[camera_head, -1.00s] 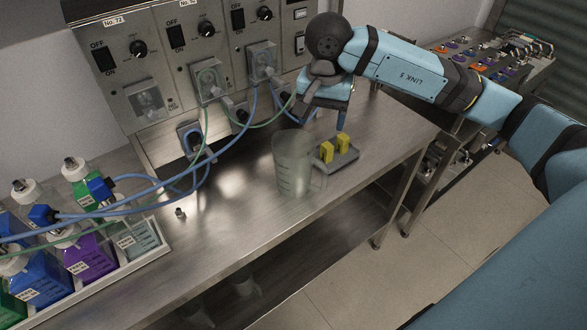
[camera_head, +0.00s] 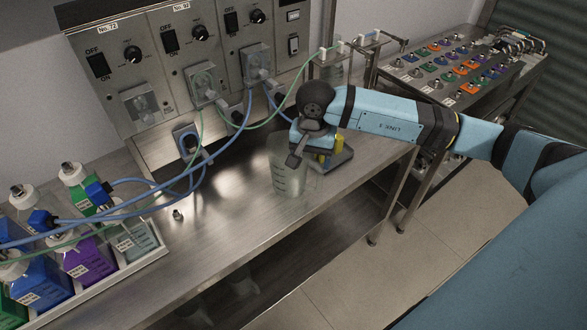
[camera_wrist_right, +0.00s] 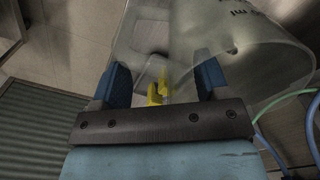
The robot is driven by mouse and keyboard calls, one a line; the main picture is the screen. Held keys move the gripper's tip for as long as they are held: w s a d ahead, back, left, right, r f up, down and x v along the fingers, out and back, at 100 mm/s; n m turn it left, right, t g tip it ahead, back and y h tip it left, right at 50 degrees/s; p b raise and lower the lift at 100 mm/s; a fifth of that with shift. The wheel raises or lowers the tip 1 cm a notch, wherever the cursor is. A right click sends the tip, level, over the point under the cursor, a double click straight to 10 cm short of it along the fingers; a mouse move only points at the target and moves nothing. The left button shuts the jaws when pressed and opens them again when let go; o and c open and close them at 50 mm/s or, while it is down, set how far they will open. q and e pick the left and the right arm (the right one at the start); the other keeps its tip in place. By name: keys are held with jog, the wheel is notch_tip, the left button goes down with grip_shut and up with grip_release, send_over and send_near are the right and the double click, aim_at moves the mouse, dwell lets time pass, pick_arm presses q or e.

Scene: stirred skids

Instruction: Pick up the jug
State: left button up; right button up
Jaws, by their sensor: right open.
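The jug (camera_head: 285,180) is clear plastic with measuring marks and stands on the steel bench in the head view. My right gripper (camera_head: 296,152) is at its upper right side and partly covers its rim and handle. In the right wrist view the see-through jug (camera_wrist_right: 240,45) fills the top and right. There the two blue fingers of my right gripper (camera_wrist_right: 162,84) are apart, with a clear part of the jug, seemingly the handle, between or just beyond them. I cannot tell whether they touch. My left gripper is out of view.
Blue and green tubes run from the pump panel (camera_head: 165,60) over the bench (camera_head: 215,235). Bottles (camera_head: 75,250) in a tray stand at left. The bench's front edge is close.

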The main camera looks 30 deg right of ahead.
jog(key=c, duration=1.2)
grip_shut()
jog(key=shift+r, duration=0.15)
